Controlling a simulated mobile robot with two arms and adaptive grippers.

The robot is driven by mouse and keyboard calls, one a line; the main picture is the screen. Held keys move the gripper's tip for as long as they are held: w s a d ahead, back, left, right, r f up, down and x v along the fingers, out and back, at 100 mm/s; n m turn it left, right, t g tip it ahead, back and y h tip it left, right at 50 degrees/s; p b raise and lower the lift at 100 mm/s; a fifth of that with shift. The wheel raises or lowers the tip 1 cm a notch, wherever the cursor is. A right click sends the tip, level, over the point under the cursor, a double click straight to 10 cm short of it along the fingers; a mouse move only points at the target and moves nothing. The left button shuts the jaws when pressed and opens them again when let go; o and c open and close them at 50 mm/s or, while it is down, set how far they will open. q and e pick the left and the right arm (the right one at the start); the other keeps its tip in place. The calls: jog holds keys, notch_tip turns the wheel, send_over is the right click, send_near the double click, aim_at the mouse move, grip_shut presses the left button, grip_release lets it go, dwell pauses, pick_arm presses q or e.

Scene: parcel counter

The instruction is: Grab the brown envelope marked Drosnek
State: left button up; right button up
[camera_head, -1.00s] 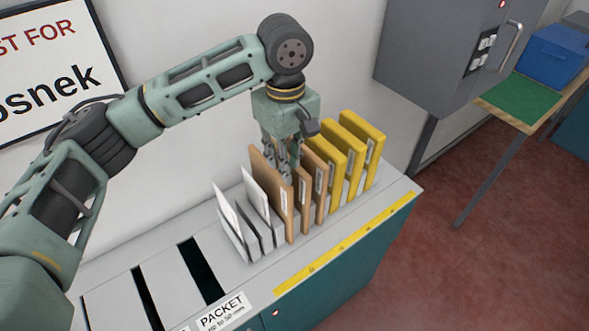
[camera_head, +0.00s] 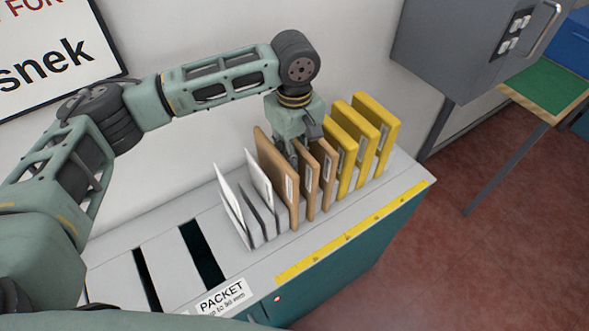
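Three brown envelopes stand upright in the rack on the counter: a taller left one (camera_head: 274,172), a middle one (camera_head: 301,178) and a right one (camera_head: 323,172). My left gripper (camera_head: 300,148) points down among the brown envelopes, just behind the taller left one. Its fingertips are hidden by the envelopes, so I cannot tell whether it is open or shut on one. My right gripper is not in view.
White envelopes (camera_head: 229,201) stand left of the brown ones, yellow envelopes (camera_head: 372,130) right. Grey dividers separate them. The counter (camera_head: 165,270) has dark open slots at left and a PACKET label (camera_head: 222,297). A wall sign (camera_head: 50,62) ending "snek" hangs behind. A grey cabinet (camera_head: 455,45) stands right.

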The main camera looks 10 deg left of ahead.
pick_arm(q)
jog(key=shift+f, duration=0.45)
grip_shut()
